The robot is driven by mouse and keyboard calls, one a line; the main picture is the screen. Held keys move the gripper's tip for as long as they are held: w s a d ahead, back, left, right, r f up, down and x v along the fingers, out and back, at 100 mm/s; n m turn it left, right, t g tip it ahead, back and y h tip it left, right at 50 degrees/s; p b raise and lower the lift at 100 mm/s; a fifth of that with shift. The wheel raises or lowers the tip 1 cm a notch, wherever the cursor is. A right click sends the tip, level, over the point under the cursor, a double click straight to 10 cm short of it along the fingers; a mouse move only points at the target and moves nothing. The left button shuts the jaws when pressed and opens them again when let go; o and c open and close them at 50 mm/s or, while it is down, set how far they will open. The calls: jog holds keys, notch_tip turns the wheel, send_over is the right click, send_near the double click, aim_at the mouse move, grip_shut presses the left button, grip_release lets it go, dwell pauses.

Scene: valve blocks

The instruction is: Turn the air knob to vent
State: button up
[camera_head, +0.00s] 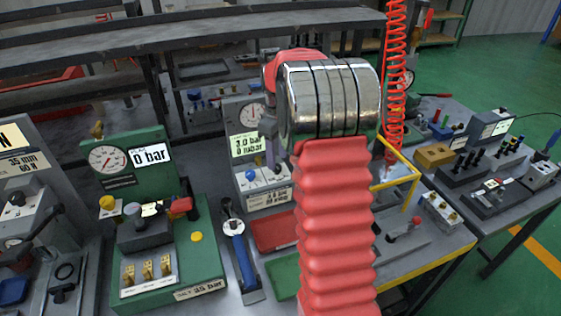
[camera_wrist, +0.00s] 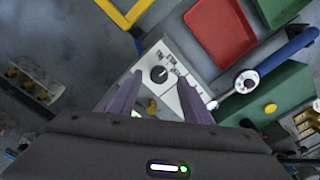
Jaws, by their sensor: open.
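A grey unit with a round gauge (camera_head: 252,113) and a pale display reading 3.0 bar and 0 mbar stands in the middle of the head view. Its light control panel (camera_head: 262,180) carries small knobs and a label. In the wrist view a round black knob (camera_wrist: 159,74) with a white mark sits on this light panel; which setting it points at is too small to read. My gripper (camera_wrist: 160,97) is open above the panel, its two purple fingers apart and nothing between them. In the head view one purple finger shows; my arm hides the rest.
A green block (camera_head: 205,240) with a gauge reading 0 bar stands left. A blue-handled tool (camera_head: 241,257) lies beside it. A red tray (camera_head: 274,231) and a green tray (camera_head: 285,277) lie in front. A yellow frame (camera_head: 410,190) stands right of my arm.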

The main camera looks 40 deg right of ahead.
aim_at(278, 166)
jog(key=shift+f, duration=1.6)
jog(key=shift+c, duration=0.7)
jog(key=c, duration=0.9)
jog(key=shift+o, duration=0.3)
jog(key=shift+d+r, duration=0.1)
jog(key=shift+d, duration=0.3)
jog(key=shift+a, duration=0.35)
jog(key=shift+c, duration=0.4)
